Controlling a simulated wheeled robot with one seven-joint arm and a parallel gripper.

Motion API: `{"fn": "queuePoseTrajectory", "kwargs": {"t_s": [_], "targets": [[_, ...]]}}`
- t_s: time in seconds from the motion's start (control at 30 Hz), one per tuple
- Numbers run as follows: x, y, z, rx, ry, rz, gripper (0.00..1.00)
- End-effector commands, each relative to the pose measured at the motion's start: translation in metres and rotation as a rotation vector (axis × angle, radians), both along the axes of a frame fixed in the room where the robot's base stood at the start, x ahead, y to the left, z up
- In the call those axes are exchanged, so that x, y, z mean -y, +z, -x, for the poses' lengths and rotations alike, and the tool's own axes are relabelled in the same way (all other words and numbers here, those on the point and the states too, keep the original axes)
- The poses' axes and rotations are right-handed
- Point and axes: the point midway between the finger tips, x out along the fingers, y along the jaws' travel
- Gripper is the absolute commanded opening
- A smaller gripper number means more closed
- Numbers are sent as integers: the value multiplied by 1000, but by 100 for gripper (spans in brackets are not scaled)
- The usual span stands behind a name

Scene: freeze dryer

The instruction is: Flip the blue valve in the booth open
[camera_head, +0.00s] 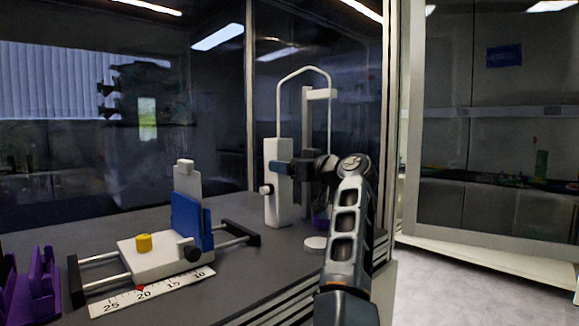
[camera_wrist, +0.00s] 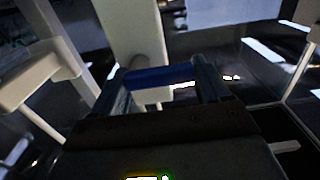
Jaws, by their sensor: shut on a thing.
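The blue valve (camera_head: 277,167) is a short blue lever on the front of a white upright stand (camera_head: 276,205) in the booth. In the head view it sticks out sideways toward my gripper (camera_head: 288,169). In the wrist view the blue valve (camera_wrist: 158,77) spans the gap between my two dark fingers, with the white stand (camera_wrist: 128,32) behind it. My gripper is shut on the blue valve, reaching in from the right. The fingers hide part of the lever in the head view.
A white and blue sliding fixture (camera_head: 150,258) with a yellow knob stands at the left front, beside a white ruler (camera_head: 150,292). Purple racks (camera_head: 40,285) sit at the far left. A metal post (camera_head: 391,120) rises right of my arm. A thin white tube arches above the stand.

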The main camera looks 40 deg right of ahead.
Motion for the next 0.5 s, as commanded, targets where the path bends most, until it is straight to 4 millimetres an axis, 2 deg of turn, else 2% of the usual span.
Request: {"fn": "queuePoseTrajectory", "kwargs": {"t_s": [0.27,0.5], "targets": [[1,2,0,-4,0,-76,46],[4,7,0,-11,-1,-249,46]]}}
